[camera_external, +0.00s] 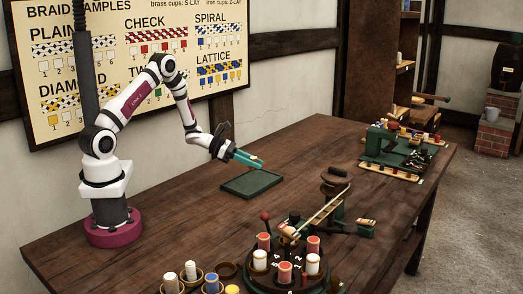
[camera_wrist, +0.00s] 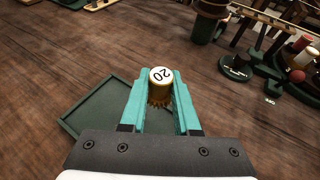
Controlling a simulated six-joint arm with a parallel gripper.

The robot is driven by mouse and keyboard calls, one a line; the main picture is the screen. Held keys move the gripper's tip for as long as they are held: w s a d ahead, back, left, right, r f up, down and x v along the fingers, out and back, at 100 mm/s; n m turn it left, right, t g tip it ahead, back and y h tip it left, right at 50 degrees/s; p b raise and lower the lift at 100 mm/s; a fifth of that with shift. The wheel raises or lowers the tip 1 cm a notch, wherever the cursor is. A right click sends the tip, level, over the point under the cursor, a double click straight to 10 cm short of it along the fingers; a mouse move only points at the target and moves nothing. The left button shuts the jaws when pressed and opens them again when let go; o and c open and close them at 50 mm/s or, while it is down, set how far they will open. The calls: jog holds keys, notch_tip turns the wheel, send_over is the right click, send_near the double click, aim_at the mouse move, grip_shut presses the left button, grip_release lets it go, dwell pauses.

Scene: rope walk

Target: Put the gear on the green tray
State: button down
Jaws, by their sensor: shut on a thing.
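My gripper (camera_wrist: 160,103) has teal fingers shut on the gear (camera_wrist: 160,86), a brass-coloured toothed piece with a white top marked 20. In the wrist view the gear sits between the fingertips. The green tray (camera_wrist: 80,127) lies flat on the table below and to the left, partly hidden by my gripper. In the external view my gripper (camera_external: 249,160) is in the air above the far edge of the tray (camera_external: 252,183). The gear is too small to make out clearly there. The visible part of the tray is empty.
A braiding machine with several bobbins (camera_external: 285,268) stands on the front of the wooden table (camera_external: 190,225). A dark green machine (camera_external: 390,145) stands at the back right. Small bowls of bobbins are at the front edge. The table left of the tray is clear.

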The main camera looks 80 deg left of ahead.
send_over(252, 181)
notch_tip(252, 181, down, 3)
jog(key=shift+d+f, duration=0.1)
jog(key=shift+f, duration=1.85)
jog(key=c, duration=0.6)
grip_release()
jog(key=shift+f, duration=0.15)
jog(key=shift+c, duration=0.2)
